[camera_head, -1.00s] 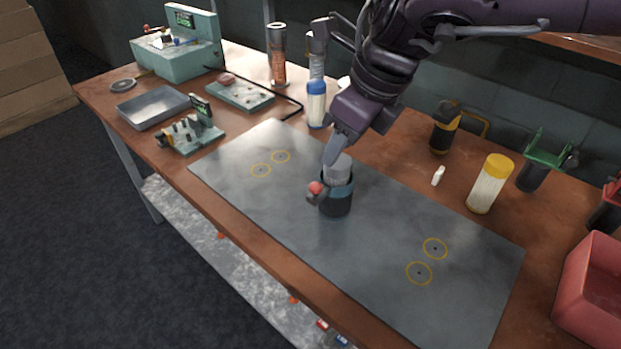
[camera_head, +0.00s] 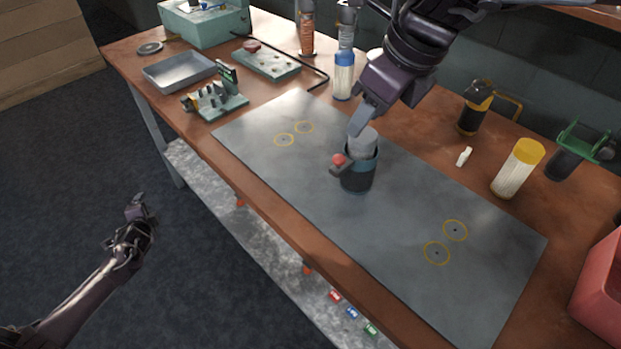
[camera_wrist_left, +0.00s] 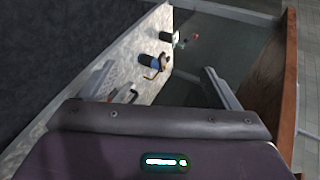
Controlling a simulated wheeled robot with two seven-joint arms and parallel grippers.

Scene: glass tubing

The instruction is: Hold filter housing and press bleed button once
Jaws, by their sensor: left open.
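The filter housing (camera_head: 357,178), a dark cylinder with a grey top, stands upright on the grey mat in the head view. A red bleed button (camera_head: 338,159) sticks out on its left side. My right gripper (camera_head: 361,124) is at the housing's grey top, with one finger against or just beside it. The other finger is hidden, so its grip is unclear. My left gripper (camera_head: 138,209) is open and empty, over the floor left of the table and well away from the housing. The left wrist view shows its two fingers spread (camera_wrist_left: 163,88) with nothing between them.
The grey mat (camera_head: 300,190) has yellow ring marks and is otherwise clear. A metal tray (camera_head: 180,72) and a small fixture (camera_head: 217,98) stand at the far left. A yellow-capped jar (camera_head: 517,168) and a red bin (camera_head: 603,290) are at right. The table's front edge lies between my left gripper and the housing.

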